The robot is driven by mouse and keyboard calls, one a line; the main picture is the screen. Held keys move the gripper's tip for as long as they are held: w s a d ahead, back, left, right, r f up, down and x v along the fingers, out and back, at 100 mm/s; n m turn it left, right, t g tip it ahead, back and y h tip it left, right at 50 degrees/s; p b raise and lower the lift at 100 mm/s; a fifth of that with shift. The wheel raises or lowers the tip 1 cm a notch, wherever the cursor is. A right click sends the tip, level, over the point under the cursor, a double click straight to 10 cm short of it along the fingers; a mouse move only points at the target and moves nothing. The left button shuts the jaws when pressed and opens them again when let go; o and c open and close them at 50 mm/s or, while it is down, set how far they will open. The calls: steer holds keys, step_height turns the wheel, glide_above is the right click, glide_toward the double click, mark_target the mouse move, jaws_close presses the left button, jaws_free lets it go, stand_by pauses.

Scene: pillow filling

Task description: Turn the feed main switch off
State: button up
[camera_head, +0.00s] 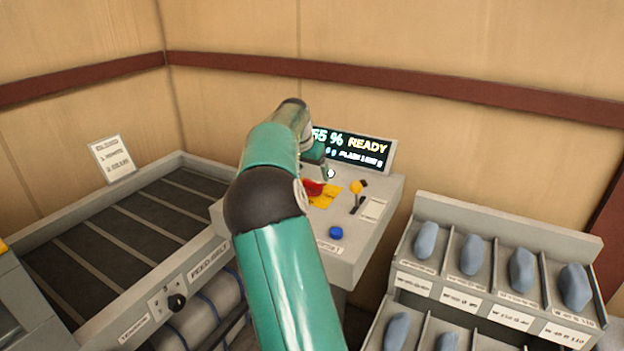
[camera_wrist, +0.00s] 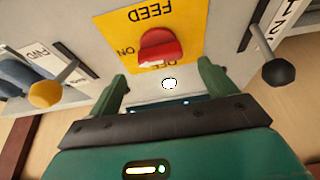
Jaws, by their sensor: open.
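The feed main switch is a red knob (camera_wrist: 160,46) on a yellow plate (camera_wrist: 135,22) marked FEED, upside down in the wrist view. ON reads to the knob's left and OFF just below it, partly covered. I cannot tell for certain which mark the knob points to. In the head view the red knob (camera_head: 312,187) shows beside my arm on the console. My gripper (camera_wrist: 163,80) is open, its two green fingers spread apart just short of the knob. Nothing is between the fingers, and no contact with the knob shows.
A yellow-ball lever (camera_wrist: 45,94) by an FWD label and a black-ball lever (camera_wrist: 278,71) flank the plate. A blue button (camera_head: 336,232) sits on the console, with a lit READY display (camera_head: 350,148) behind. A rack (camera_head: 505,218) of blue-grey pieces stands right, a slatted bed (camera_head: 130,222) left.

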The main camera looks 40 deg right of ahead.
mark_target(313, 181)
steer(key=x, duration=0.4)
steer(key=shift+f, duration=0.15)
steer(key=c, duration=1)
